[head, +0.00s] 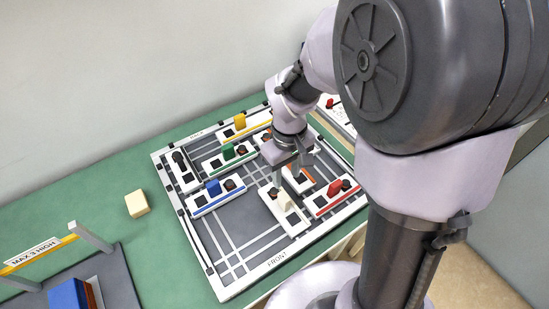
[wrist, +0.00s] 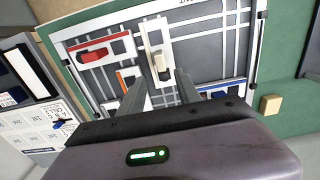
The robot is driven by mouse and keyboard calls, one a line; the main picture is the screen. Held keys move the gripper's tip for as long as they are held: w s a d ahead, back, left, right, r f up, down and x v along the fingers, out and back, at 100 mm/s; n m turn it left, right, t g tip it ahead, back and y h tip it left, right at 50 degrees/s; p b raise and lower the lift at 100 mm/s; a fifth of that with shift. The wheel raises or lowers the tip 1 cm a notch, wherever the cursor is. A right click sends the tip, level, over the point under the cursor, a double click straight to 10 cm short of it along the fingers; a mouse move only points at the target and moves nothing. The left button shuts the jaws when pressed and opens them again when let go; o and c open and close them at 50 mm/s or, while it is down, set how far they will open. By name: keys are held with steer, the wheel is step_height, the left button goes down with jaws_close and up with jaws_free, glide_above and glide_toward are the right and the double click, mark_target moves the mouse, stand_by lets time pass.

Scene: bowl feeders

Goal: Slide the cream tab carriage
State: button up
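The cream tab carriage (head: 291,221) is a white block with an upright cream tab (head: 284,201), near the front edge of the grey tracked board (head: 233,291). In the wrist view the carriage (wrist: 154,32) lies ahead of my fingers, with its cream tab (wrist: 162,68) just beyond the gap between them. My gripper (head: 286,174) is open and empty, above the board just behind the cream tab; both fingers also show in the wrist view (wrist: 161,84). Whether a finger touches the carriage cannot be told.
A red-tab carriage (head: 334,188) and an orange one stand to the right. Blue (head: 213,187), green (head: 229,152) and yellow (head: 240,122) tab carriages stand left and behind. Bare tracks lie left of the cream carriage. A cream block (head: 137,203) and a height gauge (head: 36,255) are off the board.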

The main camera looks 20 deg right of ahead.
mark_target(284, 197)
step_height(284, 197, down, 13)
steer(key=b, duration=0.4)
jaws_close()
stand_by(1.1)
